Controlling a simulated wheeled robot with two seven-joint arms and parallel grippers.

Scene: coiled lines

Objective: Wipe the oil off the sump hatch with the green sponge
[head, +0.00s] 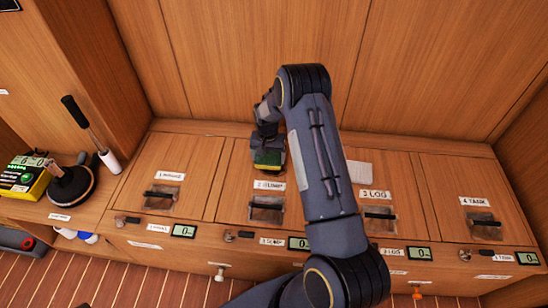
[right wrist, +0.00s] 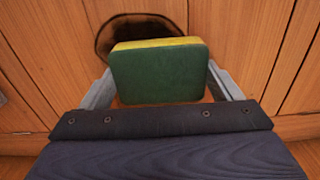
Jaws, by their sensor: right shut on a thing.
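The green sponge (head: 268,158), with a yellow layer, is held in my right gripper (head: 267,145) over the upper part of the hatch labelled 2 (head: 241,190), which appears to read sump. In the right wrist view the sponge (right wrist: 158,75) sits between the two grey fingers, its green face towards the camera. A dark, ring-edged oil patch (right wrist: 118,30) shows on the wood just beyond the sponge, which hides part of it. I cannot tell whether the sponge touches the hatch. My left gripper is not in view.
Other hatches, labelled 1 (head: 172,158), 3 LOG (head: 398,178) and 4 TANK (head: 463,180), line the bench, each with a dark handle. A white cloth or paper (head: 360,171) lies near hatch 3.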

